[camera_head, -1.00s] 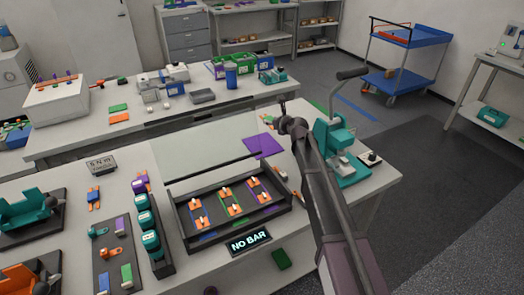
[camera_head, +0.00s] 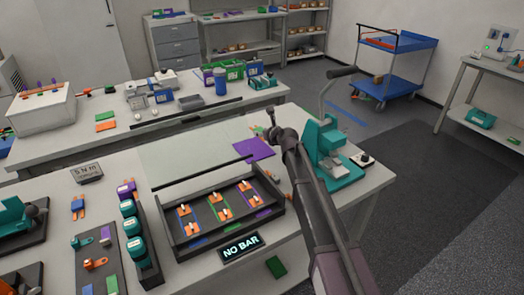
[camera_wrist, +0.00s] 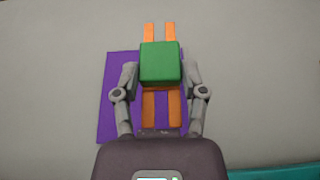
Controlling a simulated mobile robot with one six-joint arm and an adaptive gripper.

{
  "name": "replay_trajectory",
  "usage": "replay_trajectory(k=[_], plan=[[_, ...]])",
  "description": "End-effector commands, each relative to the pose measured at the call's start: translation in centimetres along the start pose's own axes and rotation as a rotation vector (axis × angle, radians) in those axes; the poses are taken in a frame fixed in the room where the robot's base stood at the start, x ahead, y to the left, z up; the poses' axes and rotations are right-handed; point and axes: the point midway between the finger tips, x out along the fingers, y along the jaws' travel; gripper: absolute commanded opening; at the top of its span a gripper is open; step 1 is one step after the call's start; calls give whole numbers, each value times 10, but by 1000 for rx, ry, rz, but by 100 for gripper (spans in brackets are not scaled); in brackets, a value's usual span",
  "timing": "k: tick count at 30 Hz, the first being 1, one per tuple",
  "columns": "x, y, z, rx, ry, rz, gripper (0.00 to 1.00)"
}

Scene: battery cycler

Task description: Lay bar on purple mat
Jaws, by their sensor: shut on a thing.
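The bar (camera_wrist: 160,62), a green block with orange strips at both ends, is between the fingers of my gripper (camera_wrist: 160,78) in the wrist view. My gripper is shut on its sides. The purple mat (camera_wrist: 112,95) shows behind the bar, mostly to its left; the bar lines up with the mat's right part and its far strips reach past the far edge. In the head view the purple mat (camera_head: 252,149) lies on the near bench, and my gripper (camera_head: 268,133) is just beyond it, with the bar small and partly hidden. Whether the bar touches the mat, I cannot tell.
A black tray (camera_head: 180,242) with several orange-clipped cells stands in front of the mat, by a "NO BAR" sign (camera_head: 241,246). A teal press (camera_head: 325,150) with a lever stands close right of my arm. Bare pale bench lies left of the mat.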

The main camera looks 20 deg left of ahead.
Motion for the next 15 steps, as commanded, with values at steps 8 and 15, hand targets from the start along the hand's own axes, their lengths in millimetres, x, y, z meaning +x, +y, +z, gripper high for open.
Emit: replay_trajectory(k=[8, 15], plan=[[10, 1, -23, 0, 0, 0, 1], [11, 1, -24, 0, 0, 1, 1]])
